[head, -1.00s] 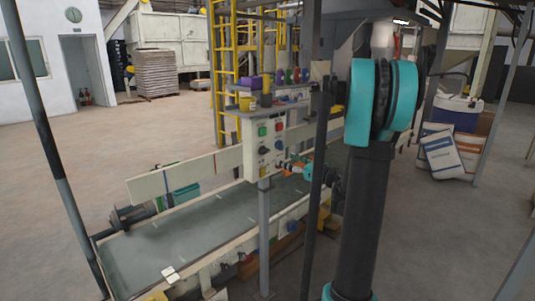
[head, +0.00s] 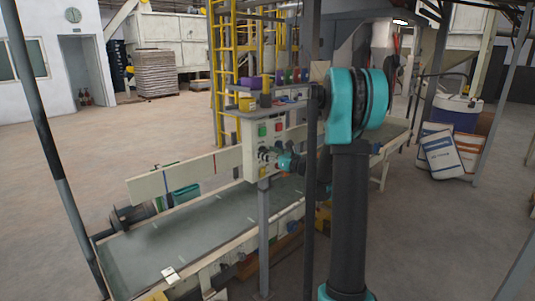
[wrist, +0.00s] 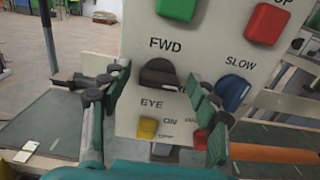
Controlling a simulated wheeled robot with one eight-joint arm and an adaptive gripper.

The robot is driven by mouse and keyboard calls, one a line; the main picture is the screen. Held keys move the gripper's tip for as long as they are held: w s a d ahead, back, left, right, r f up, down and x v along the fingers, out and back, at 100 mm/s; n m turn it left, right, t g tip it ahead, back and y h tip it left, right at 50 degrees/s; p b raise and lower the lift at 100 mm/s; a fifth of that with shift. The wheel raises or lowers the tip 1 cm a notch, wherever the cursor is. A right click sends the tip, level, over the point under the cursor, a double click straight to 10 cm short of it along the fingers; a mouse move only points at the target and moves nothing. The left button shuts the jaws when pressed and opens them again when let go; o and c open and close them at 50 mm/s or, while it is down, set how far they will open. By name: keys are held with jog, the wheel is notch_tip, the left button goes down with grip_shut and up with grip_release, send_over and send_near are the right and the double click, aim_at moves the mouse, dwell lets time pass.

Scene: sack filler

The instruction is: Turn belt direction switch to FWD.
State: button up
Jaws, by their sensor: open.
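The cream control panel (head: 251,164) stands on a post beside the belt. In the wrist view, a black switch knob (wrist: 158,75) sits on the panel just below the FWD label (wrist: 165,44). I cannot tell clearly which way its handle points. My gripper (wrist: 160,86) is open, with one dark-and-teal finger on each side of the black knob; I cannot tell if either touches it. In the head view my gripper (head: 273,157) is at the panel's lower face, and it hides some of the controls there.
A blue knob (wrist: 233,92) by the SLOW label is close to the right finger. Green (wrist: 177,8) and red (wrist: 267,23) buttons are above. A yellow switch (wrist: 147,128) marked EYE is below. The belt (head: 200,240) runs beneath the panel.

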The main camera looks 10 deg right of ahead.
jog(key=shift+c, duration=0.4)
jog(key=c, duration=1.1)
jog(key=shift+n, duration=0.4)
jog(key=n, duration=0.3)
jog(key=shift+s+n, duration=0.1)
jog(key=shift+n, duration=0.3)
jog(key=n, duration=0.4)
jog(key=shift+a, duration=0.1)
jog(key=n, duration=0.5)
jog(key=shift+f, duration=0.1)
jog(key=n, duration=0.4)
jog(key=shift+s+f, duration=0.1)
jog(key=shift+n, duration=0.3)
